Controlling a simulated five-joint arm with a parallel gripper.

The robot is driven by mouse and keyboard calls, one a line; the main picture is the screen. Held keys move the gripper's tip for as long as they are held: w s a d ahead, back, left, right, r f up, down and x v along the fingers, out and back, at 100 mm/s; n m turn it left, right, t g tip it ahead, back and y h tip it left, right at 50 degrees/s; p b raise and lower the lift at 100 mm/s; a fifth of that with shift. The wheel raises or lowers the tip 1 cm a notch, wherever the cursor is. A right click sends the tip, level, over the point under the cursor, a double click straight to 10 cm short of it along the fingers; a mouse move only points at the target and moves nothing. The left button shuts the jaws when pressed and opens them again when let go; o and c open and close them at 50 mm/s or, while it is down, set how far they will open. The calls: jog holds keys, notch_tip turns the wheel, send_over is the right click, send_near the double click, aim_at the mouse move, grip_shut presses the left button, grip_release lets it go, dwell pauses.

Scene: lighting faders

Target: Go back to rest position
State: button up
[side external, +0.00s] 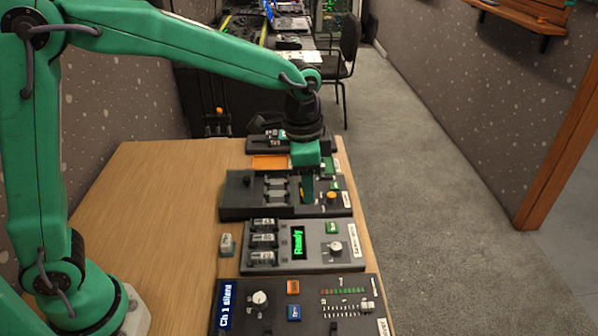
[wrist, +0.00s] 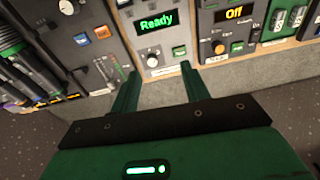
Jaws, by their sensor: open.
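My arm is green and reaches from the left over the wooden table (side external: 150,200) in the side external view. My gripper (side external: 308,195) points down over the dark fader panel at the table's middle right. In the wrist view my gripper (wrist: 157,80) shows two green fingers spread apart with nothing between them. Beyond the fingers is the grey panel with the green "Ready" display (wrist: 155,22); that display also shows in the side external view (side external: 298,242). I cannot tell whether a fingertip touches the dark panel (side external: 245,208).
A dark panel with a "Ch 1 silent" display (side external: 226,306) lies nearest the camera. A small grey block (side external: 227,244) sits left of the "Ready" panel. An orange "Off" display (wrist: 234,13) shows in the wrist view. The table's left part is clear. A black chair (side external: 345,55) stands behind.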

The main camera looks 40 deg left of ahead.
jog(key=s+a+r+n+t, duration=0.2)
jog(key=s+a+r+n, duration=0.1)
jog(key=s+a, duration=0.4)
jog(key=s+a+r+n+t, duration=0.2)
jog(key=s+a+n, duration=0.4)
jog(key=s, duration=0.6)
jog(key=shift+s+a+r+t, duration=0.15)
jog(key=shift+a+r+t, duration=0.15)
jog(key=shift+a+r, duration=0.4)
jog(key=shift+d+r, duration=0.1)
